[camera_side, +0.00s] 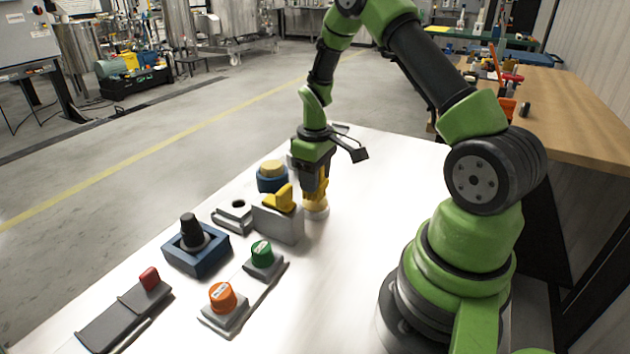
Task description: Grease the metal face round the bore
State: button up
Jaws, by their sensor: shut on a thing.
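My gripper (314,190) points down over the white table and is shut on a tan, round-ended piece (316,205). A pale round base or cup (317,213) shows at its lower end; I cannot tell if the two are joined. A low grey metal block with a dark round hole (237,207), which looks like the bore and its face, lies to the left of the gripper, apart from it. I cannot make out any grease on the face.
A grey block with a yellow piece (280,200) stands just left of the gripper. A blue round holder with a tan top (272,175), a blue box with a black knob (194,245), green (262,252) and orange (222,297) knobs stand nearby.

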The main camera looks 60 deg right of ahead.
jog(key=shift+r, duration=2.7)
